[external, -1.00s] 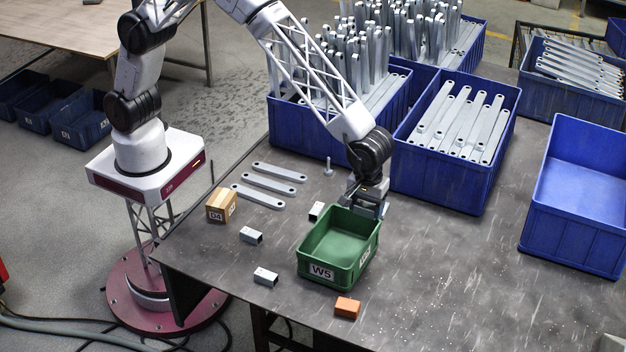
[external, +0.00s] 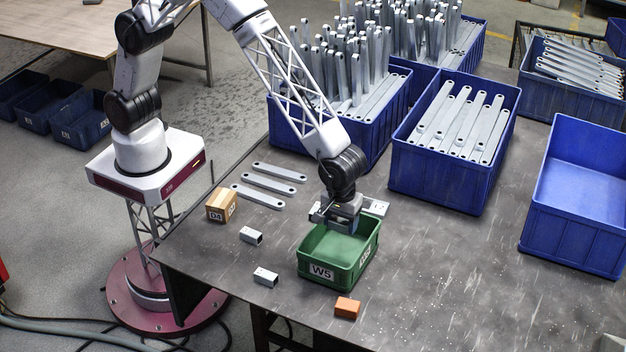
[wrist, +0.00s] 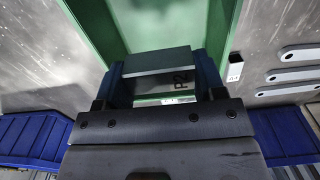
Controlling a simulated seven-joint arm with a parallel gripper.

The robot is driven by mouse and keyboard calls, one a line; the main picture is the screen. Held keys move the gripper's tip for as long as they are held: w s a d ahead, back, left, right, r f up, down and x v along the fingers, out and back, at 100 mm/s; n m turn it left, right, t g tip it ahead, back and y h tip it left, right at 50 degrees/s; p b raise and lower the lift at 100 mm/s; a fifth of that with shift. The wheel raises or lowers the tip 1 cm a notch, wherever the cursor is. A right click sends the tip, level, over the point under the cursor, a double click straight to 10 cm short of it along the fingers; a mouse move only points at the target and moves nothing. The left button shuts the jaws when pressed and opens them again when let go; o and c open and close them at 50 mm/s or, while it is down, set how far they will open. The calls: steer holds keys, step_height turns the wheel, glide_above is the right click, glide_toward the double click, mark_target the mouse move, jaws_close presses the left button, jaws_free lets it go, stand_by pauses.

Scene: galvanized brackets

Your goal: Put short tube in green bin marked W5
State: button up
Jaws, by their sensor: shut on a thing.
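My gripper (external: 345,228) is over the back part of the green bin (external: 338,283), whose front label reads W5. In the wrist view it (wrist: 160,85) is shut on a grey piece (wrist: 157,62) with dark P2 lettering, which I take to be the short tube. The green bin wall (wrist: 222,30) shows behind it. In the external view the held piece is mostly hidden by the gripper. Two more short metal tubes, one (external: 251,236) and another (external: 265,277), lie left of the bin. A small pale piece (wrist: 236,68) lies beside the bin in the wrist view.
An orange block (external: 347,307) lies in front of the bin and a cardboard box (external: 221,206) to the left. Flat bars (external: 272,180) lie behind. Large blue bins (external: 440,186) stand at the back; an empty one (external: 570,245) is at right. The table right of the green bin is clear.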

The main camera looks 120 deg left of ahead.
steer(key=shift+f, duration=0.2)
glide_above(339, 257)
steer(key=shift+a+f, duration=0.1)
steer(key=shift+f, duration=3)
steer(key=shift+f, duration=1.85)
steer(key=shift+f, duration=0.1)
steer(key=o, duration=0.9)
steer(key=shift+o, duration=0.2)
